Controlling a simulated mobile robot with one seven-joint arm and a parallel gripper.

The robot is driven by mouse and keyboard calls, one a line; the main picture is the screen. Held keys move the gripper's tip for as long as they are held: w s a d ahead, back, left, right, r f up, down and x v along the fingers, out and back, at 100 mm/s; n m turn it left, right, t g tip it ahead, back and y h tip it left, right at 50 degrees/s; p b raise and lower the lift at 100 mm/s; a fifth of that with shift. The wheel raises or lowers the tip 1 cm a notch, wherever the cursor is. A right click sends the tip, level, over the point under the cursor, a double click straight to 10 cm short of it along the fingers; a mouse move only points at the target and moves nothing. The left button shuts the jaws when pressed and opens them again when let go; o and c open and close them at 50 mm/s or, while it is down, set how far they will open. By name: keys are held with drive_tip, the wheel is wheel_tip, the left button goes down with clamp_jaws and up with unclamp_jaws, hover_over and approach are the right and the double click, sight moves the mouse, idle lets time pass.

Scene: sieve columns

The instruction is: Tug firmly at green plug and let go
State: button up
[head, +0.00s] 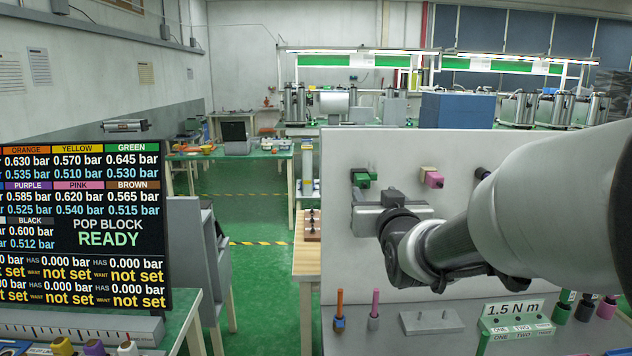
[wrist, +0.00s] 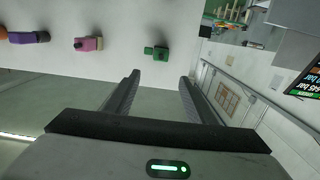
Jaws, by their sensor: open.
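The green plug (head: 367,181) sticks out of the upper left of the upright pale panel in the head view, with a dark part at its left. In the wrist view the green plug (wrist: 158,52) shows on the panel, just beyond and between my fingers' tips. My gripper (wrist: 160,80) is open and empty, its two fingers apart and not touching the plug. In the head view my gripper (head: 370,195) is just below the green plug, partly hidden by my own wrist.
A pink plug (head: 432,177) sits right of the green one, and a purple plug (wrist: 28,37) shows in the wrist view. Below stand an orange peg (head: 340,305), a pink peg (head: 375,305) and a torque sign (head: 515,309). A readout screen (head: 80,230) is at left.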

sight(364, 178)
drive_tip(key=w, duration=0.9)
drive_tip(key=w+p, duration=0.1)
drive_tip(key=w, duration=0.4)
drive_tip(key=shift+f, duration=0.35)
drive_tip(key=shift+c, duration=0.4)
drive_tip(key=shift+s, duration=0.1)
clamp_jaws()
